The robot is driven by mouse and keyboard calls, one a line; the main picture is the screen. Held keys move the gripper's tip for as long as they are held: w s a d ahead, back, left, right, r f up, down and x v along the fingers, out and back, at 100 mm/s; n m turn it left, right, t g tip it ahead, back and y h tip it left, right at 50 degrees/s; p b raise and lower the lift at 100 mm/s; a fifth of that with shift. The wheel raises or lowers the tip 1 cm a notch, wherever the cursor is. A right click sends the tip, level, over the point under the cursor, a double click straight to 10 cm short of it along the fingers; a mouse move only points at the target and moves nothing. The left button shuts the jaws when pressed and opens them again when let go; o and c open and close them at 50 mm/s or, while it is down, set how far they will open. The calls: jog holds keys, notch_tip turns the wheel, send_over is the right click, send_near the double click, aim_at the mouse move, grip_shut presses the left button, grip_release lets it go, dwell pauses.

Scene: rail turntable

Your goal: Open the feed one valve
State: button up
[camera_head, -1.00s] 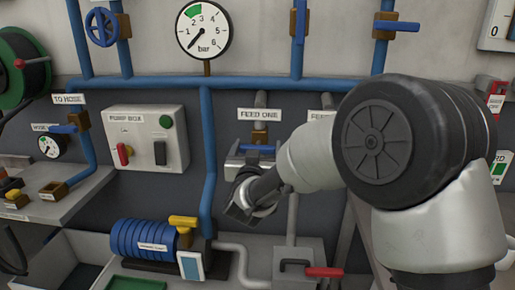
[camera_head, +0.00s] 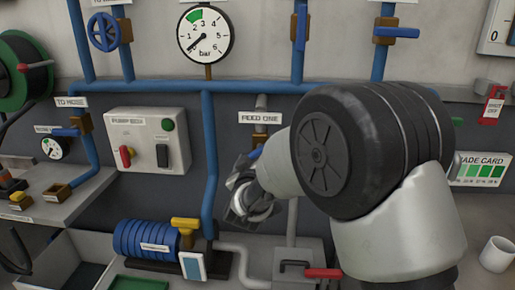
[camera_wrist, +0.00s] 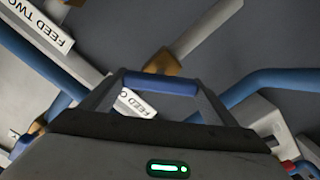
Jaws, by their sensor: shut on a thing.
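The feed one valve sits below the FEED ONE label (camera_head: 260,117) in the head view, mostly hidden by my arm. A small blue part of its lever (camera_head: 256,153) shows beside the arm. In the wrist view, the blue lever (camera_wrist: 160,84) lies crosswise between my fingers, with the brass valve body (camera_wrist: 163,64) just beyond it. My gripper (camera_head: 240,182) is shut on this lever, and its fingers also show in the wrist view (camera_wrist: 158,78). The pipe (camera_head: 261,102) above the label is grey.
A bar gauge (camera_head: 205,33) hangs above the blue pipe (camera_head: 220,86); its needle points low left. The pump box (camera_head: 147,140) is at left. A white mug (camera_head: 497,254) stands at right.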

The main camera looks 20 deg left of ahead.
jog(key=n+p, duration=0.2)
jog(key=n, duration=0.2)
jog(key=shift+a+n, duration=0.1)
jog(key=shift+n, duration=0.2)
jog(key=shift+f+n+p, duration=0.15)
jog(key=shift+n+p, duration=0.8)
jog(key=shift+n, duration=0.85)
jog(key=o, duration=1)
jog(key=shift+o, duration=0.2)
jog(key=v, duration=1.7)
jog(key=shift+s, duration=0.2)
